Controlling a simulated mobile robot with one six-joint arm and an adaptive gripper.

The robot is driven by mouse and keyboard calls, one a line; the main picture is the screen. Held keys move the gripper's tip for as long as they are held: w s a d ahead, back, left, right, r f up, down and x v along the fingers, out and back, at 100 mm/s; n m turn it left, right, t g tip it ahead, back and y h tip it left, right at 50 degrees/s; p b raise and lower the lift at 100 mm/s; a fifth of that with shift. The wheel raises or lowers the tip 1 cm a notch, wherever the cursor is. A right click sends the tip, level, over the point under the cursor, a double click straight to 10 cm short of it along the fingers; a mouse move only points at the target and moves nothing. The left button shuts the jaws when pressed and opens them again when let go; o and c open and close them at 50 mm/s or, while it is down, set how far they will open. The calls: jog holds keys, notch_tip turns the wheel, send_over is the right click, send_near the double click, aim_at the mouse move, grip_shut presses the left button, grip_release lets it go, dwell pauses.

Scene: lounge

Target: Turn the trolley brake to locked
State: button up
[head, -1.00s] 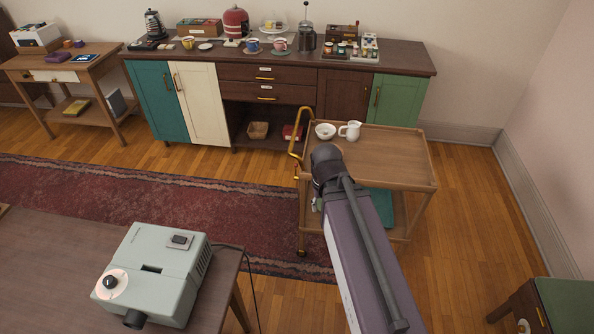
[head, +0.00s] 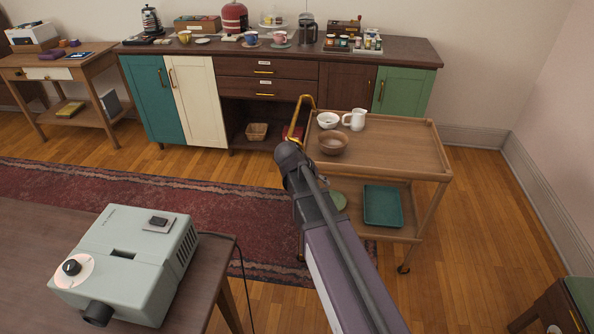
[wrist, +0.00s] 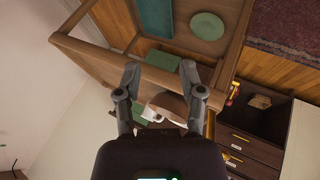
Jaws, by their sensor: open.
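The wooden trolley (head: 405,150) stands right of centre in the head view, with a brass handle (head: 297,118) at its left end. It fills much of the wrist view, tilted (wrist: 88,55). I cannot make out its brake in either view. My gripper (wrist: 160,70) is open and empty in the wrist view, with its fingers spread in front of the trolley's frame. In the head view my arm covers the trolley's near left corner, and the fingers are hidden.
A brown bowl (head: 333,143), white bowl (head: 328,120) and white jug (head: 354,119) stand on the trolley's top. A teal tray (head: 383,205) lies below. The sideboard (head: 268,78) is behind; a projector (head: 130,260) sits front left.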

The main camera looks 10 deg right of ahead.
jog(key=w+a+f+m+t+h+b, duration=0.1)
jog(key=w+a+f+t+h+b, duration=0.1)
jog(key=w+a+f+b, duration=0.2)
jog(key=w+a+f+m+t+h+b, duration=0.1)
jog(key=w+a+f+t+h+b, duration=0.2)
jog(key=w+b, duration=0.8)
jog(key=w+a+f+m+t+h+b, duration=0.1)
jog(key=w+a+f+t+h+b, duration=0.2)
jog(key=b, duration=1)
jog(key=shift+w+a+f+m, duration=0.4)
jog(key=shift+w+a+f, duration=1.5)
jog(key=shift+w+f, duration=0.5)
jog(key=shift+r, duration=0.1)
jog(key=x, duration=1.4)
jog(key=shift+r, duration=0.2)
